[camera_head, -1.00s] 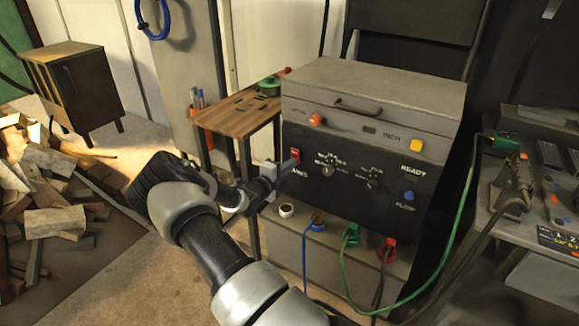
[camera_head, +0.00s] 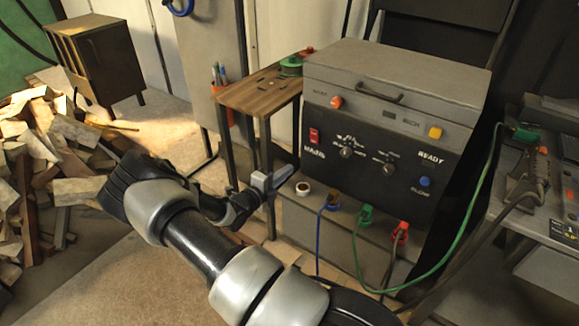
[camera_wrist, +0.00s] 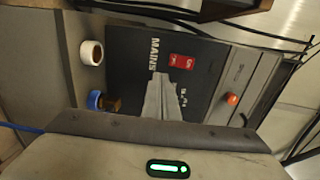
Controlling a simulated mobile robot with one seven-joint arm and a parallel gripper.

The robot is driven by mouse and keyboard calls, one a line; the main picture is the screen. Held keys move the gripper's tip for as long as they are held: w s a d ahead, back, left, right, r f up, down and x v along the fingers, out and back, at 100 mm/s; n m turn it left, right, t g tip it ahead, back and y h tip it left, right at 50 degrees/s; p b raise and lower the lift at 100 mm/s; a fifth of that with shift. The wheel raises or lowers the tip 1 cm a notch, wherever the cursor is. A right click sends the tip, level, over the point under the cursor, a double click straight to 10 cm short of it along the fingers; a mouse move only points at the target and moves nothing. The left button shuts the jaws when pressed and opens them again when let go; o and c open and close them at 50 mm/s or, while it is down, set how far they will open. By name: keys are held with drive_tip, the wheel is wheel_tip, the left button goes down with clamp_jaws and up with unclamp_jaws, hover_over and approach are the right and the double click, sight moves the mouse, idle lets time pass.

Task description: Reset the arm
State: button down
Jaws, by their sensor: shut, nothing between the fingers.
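My gripper (camera_head: 286,174) is at the end of my arm, low and left of the machine's front panel. Its fingers are together with nothing between them, and they are apart from the red MAINS switch (camera_head: 314,135). In the wrist view the closed grey fingers (camera_wrist: 160,97) point at the black panel, and the red switch (camera_wrist: 182,62) shows just beyond their tips. The grey machine (camera_head: 395,75) has an orange button (camera_head: 336,102), a yellow button (camera_head: 435,132), a blue button (camera_head: 425,182) and black knobs.
A small wooden table (camera_head: 255,95) stands left of the machine. Blue, green and red plugs with cables hang below the panel beside a white ring (camera_head: 303,189). A bench (camera_head: 550,200) is at right. Piled wood (camera_head: 75,190) and a cabinet (camera_head: 100,60) are at left.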

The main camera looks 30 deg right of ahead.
drive_tip(key=shift+r, duration=0.1)
idle(0.4)
drive_tip(key=s+a+r+m+g+y, duration=0.3)
drive_tip(key=s+r+m, duration=0.45)
drive_tip(key=m, duration=0.45)
drive_tip(key=s+a+r+m+g+y, duration=0.35)
drive_tip(key=s+r+m, duration=0.25)
drive_tip(key=r+m, duration=0.4)
drive_tip(key=s+a+r+m+t+y, duration=0.3)
drive_tip(key=s+a+r+m+y, duration=0.1)
drive_tip(key=s+a+r+m, duration=0.45)
drive_tip(key=s+a+r+m+t+y, duration=0.3)
drive_tip(key=s+a+r+m+y, duration=0.25)
drive_tip(key=s+a+m, duration=0.4)
wheel_tip(320, 180, up, 20)
drive_tip(key=w+a+p, duration=0.1)
drive_tip(key=p, duration=1.8)
drive_tip(key=shift+w+a+f+h+p, duration=0.15)
drive_tip(key=shift+w+a+h+p, duration=0.15)
drive_tip(key=shift+w+a+p, duration=0.1)
drive_tip(key=shift+d, duration=0.15)
